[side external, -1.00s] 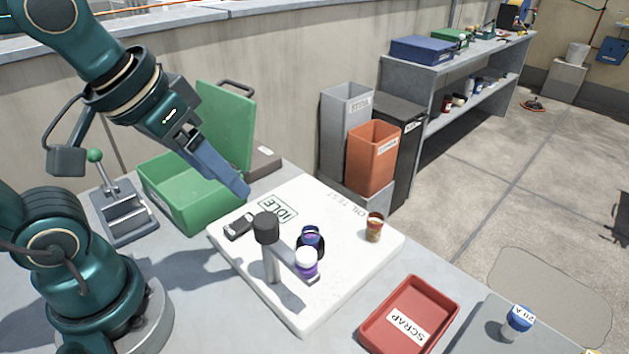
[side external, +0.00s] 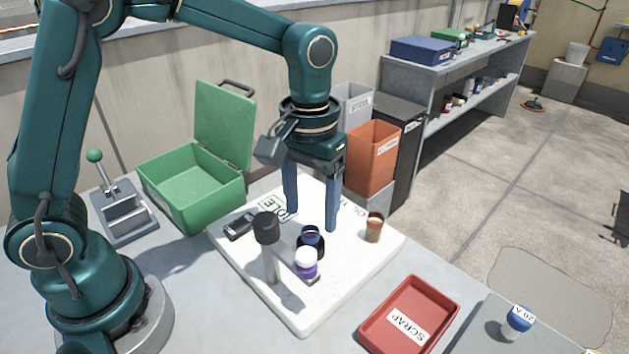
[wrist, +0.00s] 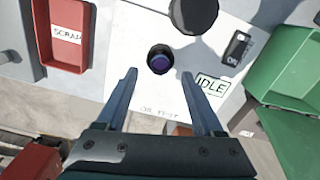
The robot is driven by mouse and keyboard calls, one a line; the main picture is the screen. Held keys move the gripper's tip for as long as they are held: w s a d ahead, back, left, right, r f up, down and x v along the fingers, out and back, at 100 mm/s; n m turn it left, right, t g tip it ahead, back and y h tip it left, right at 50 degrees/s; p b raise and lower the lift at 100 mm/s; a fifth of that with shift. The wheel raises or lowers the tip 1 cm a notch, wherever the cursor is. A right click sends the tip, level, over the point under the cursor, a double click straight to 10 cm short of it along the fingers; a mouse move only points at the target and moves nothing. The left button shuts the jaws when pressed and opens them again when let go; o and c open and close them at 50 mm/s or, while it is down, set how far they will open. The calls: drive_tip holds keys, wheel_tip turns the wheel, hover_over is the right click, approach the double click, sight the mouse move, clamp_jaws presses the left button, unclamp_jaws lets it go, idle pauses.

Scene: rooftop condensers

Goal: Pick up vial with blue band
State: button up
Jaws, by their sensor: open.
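A small vial with a blue band (side external: 311,236) stands in a dark round holder on the white board (side external: 345,270). In the wrist view a dark ring with a blue-purple centre (wrist: 160,60) lies just beyond my fingertips, roughly midway between them. My gripper (side external: 312,222) points down over the board, its two blue fingers apart and empty; it also shows in the wrist view (wrist: 158,75). In the side view the fingertips are above and behind the vial. I cannot tell the exact height gap.
A white-capped purple container (side external: 306,265) stands close in front, beside a black-topped post (side external: 267,230). An amber vial (side external: 374,228) is to the right. A red scrap tray (side external: 450,300), a green open box (side external: 185,195) and a blue-topped vial (side external: 517,321) surround the board.

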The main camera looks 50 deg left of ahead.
sight(311, 229)
drive_tip(key=shift+f, duration=2.15)
drive_tip(key=shift+c, duration=0.3)
clamp_jaws()
drive_tip(key=shift+r, duration=0.1)
